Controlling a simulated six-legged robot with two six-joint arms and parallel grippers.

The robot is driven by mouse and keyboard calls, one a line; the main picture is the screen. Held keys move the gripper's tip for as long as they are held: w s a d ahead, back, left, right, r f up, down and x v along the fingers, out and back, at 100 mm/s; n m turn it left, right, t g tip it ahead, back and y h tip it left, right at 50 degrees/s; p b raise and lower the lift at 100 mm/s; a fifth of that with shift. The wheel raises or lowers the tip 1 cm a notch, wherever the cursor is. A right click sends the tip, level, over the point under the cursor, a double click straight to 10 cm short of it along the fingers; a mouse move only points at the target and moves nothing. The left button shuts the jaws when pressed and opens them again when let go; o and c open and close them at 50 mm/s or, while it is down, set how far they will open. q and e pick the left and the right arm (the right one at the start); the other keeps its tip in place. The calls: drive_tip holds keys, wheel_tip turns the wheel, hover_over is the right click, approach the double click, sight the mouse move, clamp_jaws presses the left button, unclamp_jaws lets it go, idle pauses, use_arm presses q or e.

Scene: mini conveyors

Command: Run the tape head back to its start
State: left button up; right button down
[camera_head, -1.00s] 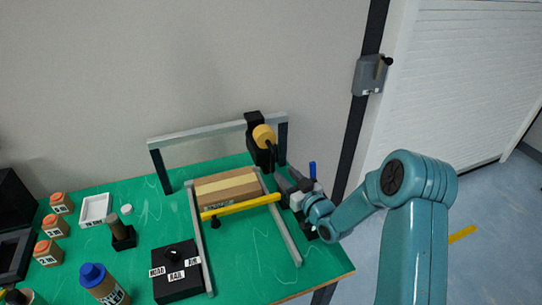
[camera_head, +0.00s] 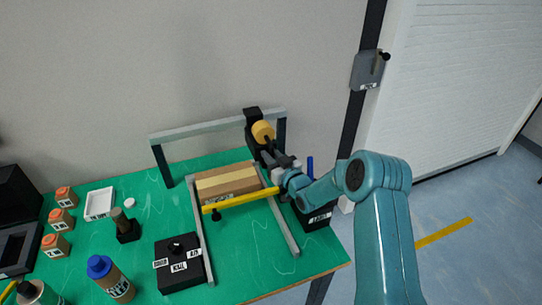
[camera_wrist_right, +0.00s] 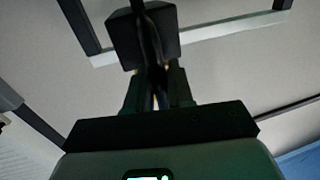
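The tape head (camera_head: 253,124) is a black block with a yellow-orange roll (camera_head: 263,132) on its front. It sits at the right end of a grey overhead rail (camera_head: 205,128). My right gripper (camera_head: 267,155) is just below and in front of the roll, close to the tape head's dark lower part. In the right wrist view the tape head (camera_wrist_right: 146,35) is a dark block right ahead of my right gripper (camera_wrist_right: 155,85), with a dark bar between the fingers. Whether they press on it is too dark to tell. My left gripper is out of view.
A taped brown carton (camera_head: 225,184) lies between two grey side rails, behind a yellow bar (camera_head: 240,200). A black labelled control box (camera_head: 180,264) with a knob stands in front. A black bin (camera_head: 315,217) is at right. Bottles and small boxes crowd the left.

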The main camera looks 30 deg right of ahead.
drive_tip(key=shift+a+f+b, duration=0.1)
drive_tip(key=shift+a+b, duration=0.15)
drive_tip(key=shift+b, duration=0.05)
drive_tip(key=w+a+b, duration=0.3)
drive_tip(key=a+b, duration=0.3)
drive_tip(key=a, duration=0.7)
drive_tip(key=w+a+b, duration=0.3)
drive_tip(key=a+b, duration=0.4)
drive_tip(key=a, duration=0.7)
drive_tip(key=shift+w+a, duration=0.2)
drive_tip(key=shift+w, duration=0.1)
drive_tip(key=c, duration=1.2)
unclamp_jaws()
drive_tip(key=shift+o, duration=0.2)
drive_tip(key=s+b, duration=0.3)
drive_tip(key=s, duration=1.3)
drive_tip(key=shift+s+a+b, duration=0.25)
drive_tip(key=shift+a+b, duration=0.05)
drive_tip(key=shift+b, duration=0.05)
